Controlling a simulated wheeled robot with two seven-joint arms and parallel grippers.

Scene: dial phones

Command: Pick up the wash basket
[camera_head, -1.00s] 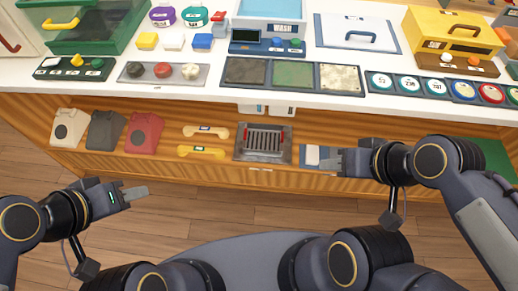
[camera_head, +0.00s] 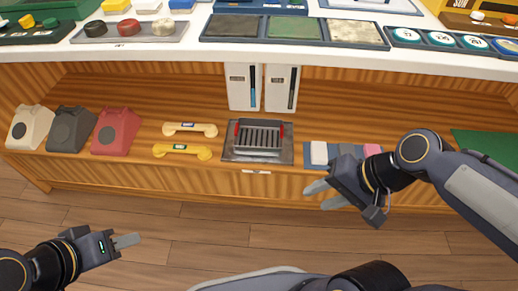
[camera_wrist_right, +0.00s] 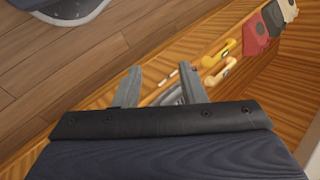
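The wash basket (camera_head: 259,137) is a small wire basket with red handles at its two ends. It sits on a grey metal tray (camera_head: 230,154) on the lower shelf, in the middle of the head view. My right gripper (camera_head: 322,195) is open and empty, in front of the shelf edge, to the right of the basket and apart from it. In the right wrist view its two fingers (camera_wrist_right: 158,75) stand apart, and a grey thing partly shows between them, too hidden to tell. My left gripper (camera_head: 126,241) is at lower left, far from the basket; its finger gap cannot be made out.
Yellow and cream handsets (camera_head: 182,150) lie left of the basket. Three dial phones (camera_head: 66,130) stand further left. A mat with coloured blocks (camera_head: 318,153) lies to the right, partly behind my right gripper. Two white containers (camera_head: 244,87) stand behind. The white counter (camera_head: 150,50) overhangs the shelf.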

